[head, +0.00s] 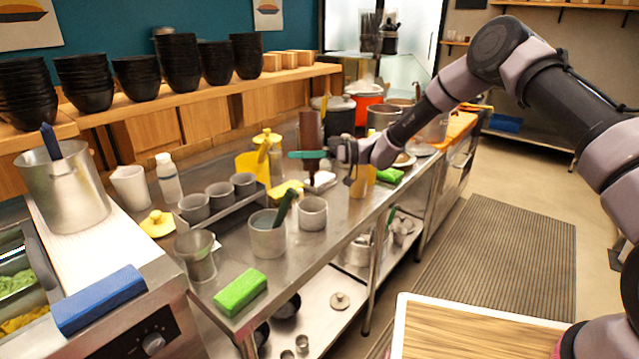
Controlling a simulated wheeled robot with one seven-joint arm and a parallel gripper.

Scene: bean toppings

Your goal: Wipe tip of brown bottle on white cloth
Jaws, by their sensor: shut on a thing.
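A brown bottle (309,130) stands upright in the picture at mid-table, with a teal piece (307,155) across its lower part and a narrow dark part below that. My gripper (328,154) reaches in from the right at the level of the teal piece and is shut on the bottle. The fingers are small and partly hidden. A white cloth (323,181) lies on the steel table just below the bottle. The bottle's lower end is over or at the cloth; I cannot tell whether they touch.
A yellow container (252,167) and grey cups (268,238) stand left and in front. A yellow sponge (284,190) lies left of the cloth, a green one (391,176) to the right. Pots (365,98) stand behind. The table's front edge is close by.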

